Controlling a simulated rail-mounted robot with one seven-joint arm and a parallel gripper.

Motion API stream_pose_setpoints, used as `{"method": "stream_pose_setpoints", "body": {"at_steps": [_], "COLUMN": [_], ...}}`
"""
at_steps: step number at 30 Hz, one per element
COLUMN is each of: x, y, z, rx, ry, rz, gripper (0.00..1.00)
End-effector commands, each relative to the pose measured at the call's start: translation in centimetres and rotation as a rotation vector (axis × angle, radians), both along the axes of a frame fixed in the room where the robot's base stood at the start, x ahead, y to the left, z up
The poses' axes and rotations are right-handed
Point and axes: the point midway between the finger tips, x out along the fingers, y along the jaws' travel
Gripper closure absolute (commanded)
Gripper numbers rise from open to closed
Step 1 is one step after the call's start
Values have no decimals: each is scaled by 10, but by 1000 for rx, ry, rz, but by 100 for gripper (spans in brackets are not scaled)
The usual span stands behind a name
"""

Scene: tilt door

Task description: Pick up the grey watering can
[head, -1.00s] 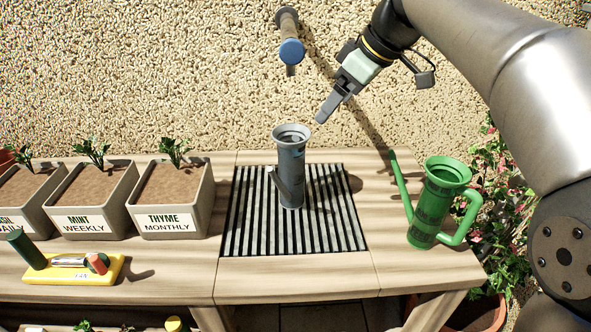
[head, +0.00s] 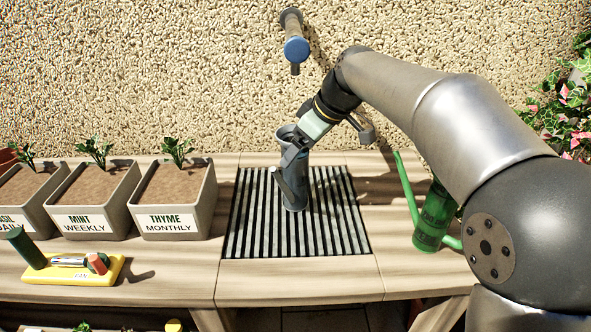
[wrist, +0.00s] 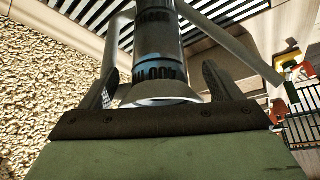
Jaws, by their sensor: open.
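The grey watering can (head: 296,192) stands upright on the black-and-silver slatted grate, its spout to the left. My gripper (head: 293,157) is at the can's top, over its rim, and hides part of the upper body in the head view. In the wrist view, the can (wrist: 156,40) lies between the two fingers of my gripper (wrist: 160,80), with its flared rim close to the palm. The fingers are open, one on each side of the can; whether they touch it I cannot tell. A bluish band with dark lettering shows on the can.
A green watering can (head: 433,220) stands on the right, partly behind my arm. A blue-ended tap (head: 296,50) juts from the wall above. Planters, including the thyme planter (head: 170,222), and a yellow tray (head: 74,270) are on the left. The grate (head: 335,235) is otherwise clear.

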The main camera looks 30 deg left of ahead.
Motion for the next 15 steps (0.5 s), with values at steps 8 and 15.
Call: {"method": "stream_pose_setpoints", "body": {"at_steps": [8,15], "x": [1,1], "y": [6,6], "z": [-13,-13], "rx": [-1,-1], "ry": [-1,0], "rz": [-2,-1], "gripper": [15,68]}}
